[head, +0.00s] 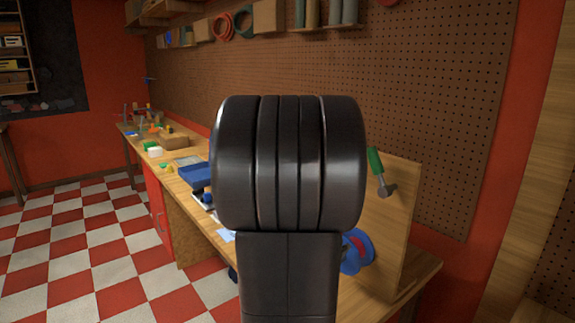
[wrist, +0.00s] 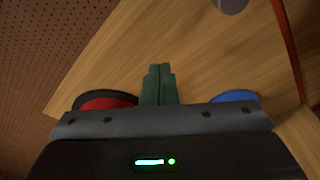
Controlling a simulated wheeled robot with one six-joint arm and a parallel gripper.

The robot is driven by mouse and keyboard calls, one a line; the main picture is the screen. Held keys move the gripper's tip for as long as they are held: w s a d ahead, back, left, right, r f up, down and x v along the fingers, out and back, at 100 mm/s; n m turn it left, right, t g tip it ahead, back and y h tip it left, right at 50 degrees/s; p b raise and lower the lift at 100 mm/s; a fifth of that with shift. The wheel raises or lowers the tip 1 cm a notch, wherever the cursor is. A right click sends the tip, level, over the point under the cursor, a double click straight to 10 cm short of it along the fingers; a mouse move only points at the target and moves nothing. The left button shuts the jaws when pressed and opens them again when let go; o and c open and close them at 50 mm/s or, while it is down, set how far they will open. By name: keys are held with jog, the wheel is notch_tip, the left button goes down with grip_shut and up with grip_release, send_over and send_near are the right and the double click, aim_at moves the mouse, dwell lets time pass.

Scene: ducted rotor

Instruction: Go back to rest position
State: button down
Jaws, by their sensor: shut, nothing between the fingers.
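My gripper (wrist: 159,70) shows in the wrist view as two dark green fingers pressed together, with nothing between them. It is in front of a plain wooden board and on neither of the round parts beside it. A red disc with a dark rim (wrist: 105,102) is left of the fingers, and a blue round part (wrist: 235,97) is right of them; both are partly hidden by the gripper body. In the head view my black arm link fills the middle and hides the gripper. A blue and red round part (head: 356,251) shows just right of the arm.
A long wooden workbench (head: 425,270) runs along the pegboard wall (head: 440,110). A blue bin (head: 194,176) and small items lie further back. The checkered floor at left is clear.

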jog(key=shift+b+v, duration=0.35)
jog(key=shift+v, duration=2.4)
